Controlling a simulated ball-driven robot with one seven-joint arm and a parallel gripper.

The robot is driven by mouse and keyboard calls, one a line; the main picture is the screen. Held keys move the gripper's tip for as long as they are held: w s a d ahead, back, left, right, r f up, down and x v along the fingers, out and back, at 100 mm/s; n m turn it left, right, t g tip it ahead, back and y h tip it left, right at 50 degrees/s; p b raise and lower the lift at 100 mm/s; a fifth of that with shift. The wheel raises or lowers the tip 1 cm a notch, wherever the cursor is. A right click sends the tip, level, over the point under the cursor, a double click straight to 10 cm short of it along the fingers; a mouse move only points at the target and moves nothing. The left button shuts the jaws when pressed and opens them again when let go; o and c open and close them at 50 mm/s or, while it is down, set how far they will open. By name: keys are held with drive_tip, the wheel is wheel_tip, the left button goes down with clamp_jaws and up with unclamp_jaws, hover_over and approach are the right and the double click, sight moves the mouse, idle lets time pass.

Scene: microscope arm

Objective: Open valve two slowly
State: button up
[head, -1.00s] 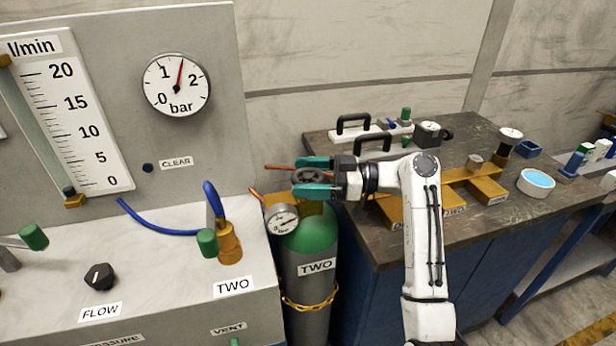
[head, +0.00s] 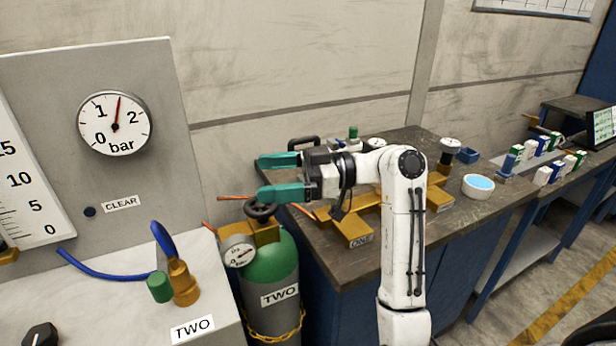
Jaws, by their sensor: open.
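A grey gas cylinder (head: 280,300) with a green shoulder (head: 270,262) is labelled TWO. Its black handwheel (head: 260,211) sits on a brass block (head: 265,233), with a small round gauge (head: 238,252) in front. My gripper (head: 268,178) is open and empty, its teal fingers spread wide. In the picture it is just above the handwheel, whose edge shows below the nearer finger; I cannot tell whether they touch. A brass fitting (head: 182,283) with a green knob (head: 160,287) and blue hose stands on the panel bench beside another TWO label (head: 192,329).
The bar gauge (head: 114,123) reads a little above 1. A copper pipe (head: 222,226) runs left from the cylinder top.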

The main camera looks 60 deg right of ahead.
drive_tip(key=s+a+r, duration=0.2)
drive_tip(key=s+r, duration=0.1)
drive_tip(key=s, duration=0.5)
drive_tip(key=shift+s+a+r, duration=0.15)
drive_tip(key=shift+a+r, duration=0.05)
drive_tip(key=shift+r, duration=0.15)
drive_tip(key=w+a+f+m+g+h+p, duration=0.1)
drive_tip(key=a+f+m+g+h, duration=0.2)
drive_tip(key=f, duration=0.9)
drive_tip(key=w+a+f+m+g+h+p, duration=0.15)
drive_tip(key=a+f+m+g, duration=0.35)
drive_tip(key=f, duration=0.7)
drive_tip(key=s+a+f+g+h+p, duration=0.1)
drive_tip(key=s+a+f+g+h, duration=0.2)
drive_tip(key=s+f, duration=0.9)
drive_tip(key=s+g+h, duration=0.2)
drive_tip(key=s+h, duration=0.1)
drive_tip(key=shift+s+a+f+h+p, duration=0.15)
drive_tip(key=shift+s+f+h+p, duration=0.1)
drive_tip(key=shift+s+h+p, duration=0.1)
